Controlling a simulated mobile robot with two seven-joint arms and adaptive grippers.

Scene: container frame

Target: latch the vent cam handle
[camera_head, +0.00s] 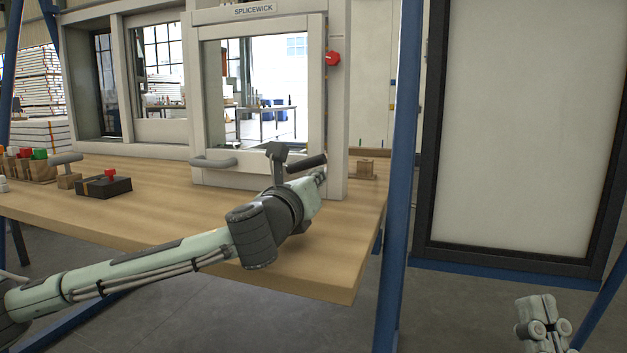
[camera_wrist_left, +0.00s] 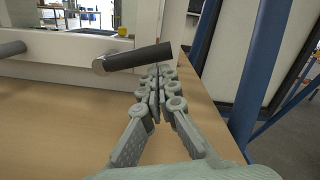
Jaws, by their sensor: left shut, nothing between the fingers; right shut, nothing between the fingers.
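The vent cam handle (camera_head: 306,162) is a dark bar low on the white window frame (camera_head: 314,100). In the left wrist view the handle (camera_wrist_left: 140,57) runs from a round light pivot at its left to a free end tilted slightly up to the right. My left gripper (camera_head: 321,174) is shut and empty, near the handle's free end. In the left wrist view its fingertips (camera_wrist_left: 159,72) are just below the bar; whether they touch it I cannot tell. My right gripper (camera_head: 545,329) is shut and empty at lower right, away from the bench.
A grey bar handle (camera_head: 214,162) sits on the sash's lower left. A red knob (camera_head: 333,58) is on the frame's right side. A blue post (camera_head: 397,180) rises at right.

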